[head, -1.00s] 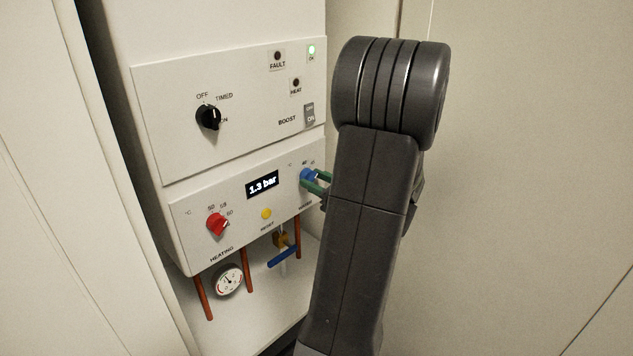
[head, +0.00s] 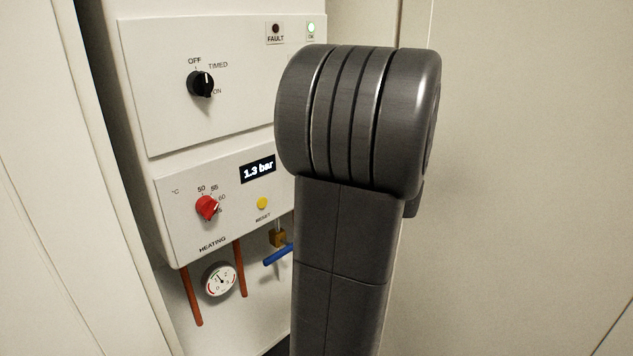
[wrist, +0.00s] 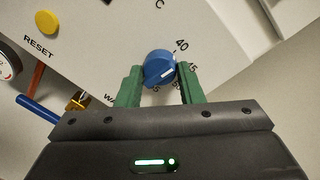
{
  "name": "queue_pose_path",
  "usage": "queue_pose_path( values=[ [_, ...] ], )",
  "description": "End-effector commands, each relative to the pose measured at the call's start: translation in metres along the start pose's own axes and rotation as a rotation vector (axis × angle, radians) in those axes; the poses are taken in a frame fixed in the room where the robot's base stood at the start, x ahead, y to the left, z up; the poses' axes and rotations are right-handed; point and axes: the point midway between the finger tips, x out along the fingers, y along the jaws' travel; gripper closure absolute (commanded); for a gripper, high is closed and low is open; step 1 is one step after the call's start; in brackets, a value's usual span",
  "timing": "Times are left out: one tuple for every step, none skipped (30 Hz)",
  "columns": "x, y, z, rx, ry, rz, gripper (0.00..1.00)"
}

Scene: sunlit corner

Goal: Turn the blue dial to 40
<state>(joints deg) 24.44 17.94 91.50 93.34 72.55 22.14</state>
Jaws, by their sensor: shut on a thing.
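The blue dial (wrist: 159,66) sits on the white boiler panel (wrist: 105,42) in the wrist view. My gripper (wrist: 159,70) is shut on it, with one green finger on each side of the knob. The printed 40 (wrist: 181,45) is at the dial's upper right. The fingers partly cover the scale. In the head view my arm hides the dial and my gripper.
The red heating dial (head: 207,208), yellow reset button (head: 262,204) and 1.3 bar display (head: 258,169) are left of my arm. A black mode knob (head: 201,84) is above. The pressure gauge (head: 221,279), copper pipes and blue valve handle (head: 277,255) are below.

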Motion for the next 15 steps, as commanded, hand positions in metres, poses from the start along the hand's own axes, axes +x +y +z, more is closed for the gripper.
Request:
queue_pose_path(
  values=[
    [0.0003,0.0020,-0.0015,-0.030,0.000,-0.002,0.89],
    [0.0003,0.0017,-0.0012,-0.046,0.001,-0.002,0.89],
    [0.0003,0.0013,-0.0009,-0.064,0.003,-0.002,0.89],
    [0.0003,0.0009,-0.0007,-0.077,0.004,-0.002,0.89],
    [0.0002,0.0007,-0.0006,-0.088,0.005,-0.002,0.89],
    [0.0002,0.0003,-0.0005,-0.103,0.006,-0.002,0.89],
    [0.0002,0.0001,-0.0004,-0.112,0.007,-0.001,0.89],
    [0.0002,0.0000,-0.0002,-0.120,0.008,-0.001,0.89],
    [0.0001,-0.0003,0.0000,-0.128,0.008,-0.001,0.89],
    [0.0001,-0.0004,0.0001,-0.134,0.009,-0.001,0.89],
    [0.0001,-0.0006,0.0003,-0.139,0.009,-0.001,0.89],
    [0.0000,-0.0008,0.0005,-0.144,0.010,-0.001,0.89],
    [0.0000,-0.0009,0.0007,-0.148,0.010,-0.001,0.89],
    [0.0000,-0.0011,0.0008,-0.150,0.010,0.000,0.89],
    [0.0000,-0.0013,0.0010,-0.153,0.010,0.000,0.89]
  ],
)
